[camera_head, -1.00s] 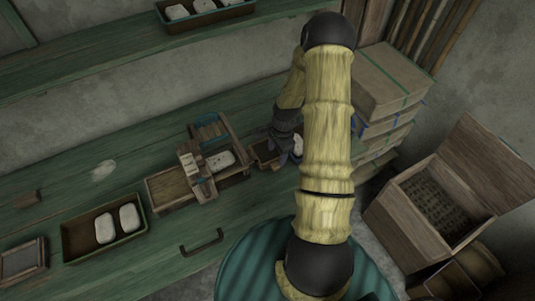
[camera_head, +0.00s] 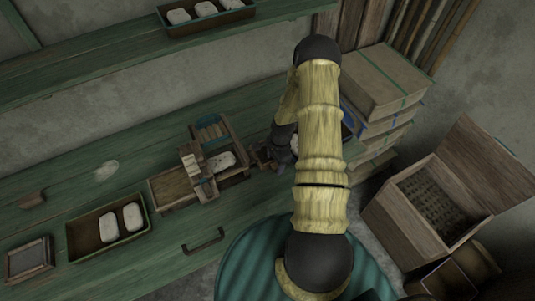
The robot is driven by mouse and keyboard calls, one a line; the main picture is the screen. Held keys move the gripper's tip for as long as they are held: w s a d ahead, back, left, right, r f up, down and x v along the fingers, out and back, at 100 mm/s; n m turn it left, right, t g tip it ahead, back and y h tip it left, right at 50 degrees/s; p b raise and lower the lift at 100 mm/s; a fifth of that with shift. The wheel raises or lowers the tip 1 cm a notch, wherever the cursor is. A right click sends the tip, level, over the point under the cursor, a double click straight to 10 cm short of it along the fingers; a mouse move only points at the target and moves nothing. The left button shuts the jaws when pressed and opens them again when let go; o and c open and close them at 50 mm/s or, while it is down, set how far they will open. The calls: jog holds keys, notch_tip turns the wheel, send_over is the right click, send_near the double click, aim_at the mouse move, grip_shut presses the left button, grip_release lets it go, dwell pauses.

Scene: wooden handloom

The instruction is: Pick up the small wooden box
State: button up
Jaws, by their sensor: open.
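My gripper (camera_head: 266,154) is low over the green bench, just right of the small wooden handloom device. It is open, small and dark in this view, and partly hidden by my own arm. A small brown wooden box (camera_head: 259,163) appears to sit at the gripper, between it and the loom device. Its outline is mostly covered, and I cannot tell whether the fingers touch it. The wooden loom device (camera_head: 201,165) has a frame, blue-green threads and a white piece inside.
A tray (camera_head: 75,244) with two white pieces and a small framed panel (camera_head: 28,259) lie at left. A shelf tray (camera_head: 172,28) holds white pieces. Stacked boxes (camera_head: 385,80) stand right of my arm; an open wooden crate (camera_head: 400,225) sits lower right.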

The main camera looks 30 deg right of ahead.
jog(key=shift+f, duration=0.4)
jog(key=shift+c, duration=0.2)
jog(key=c, duration=1)
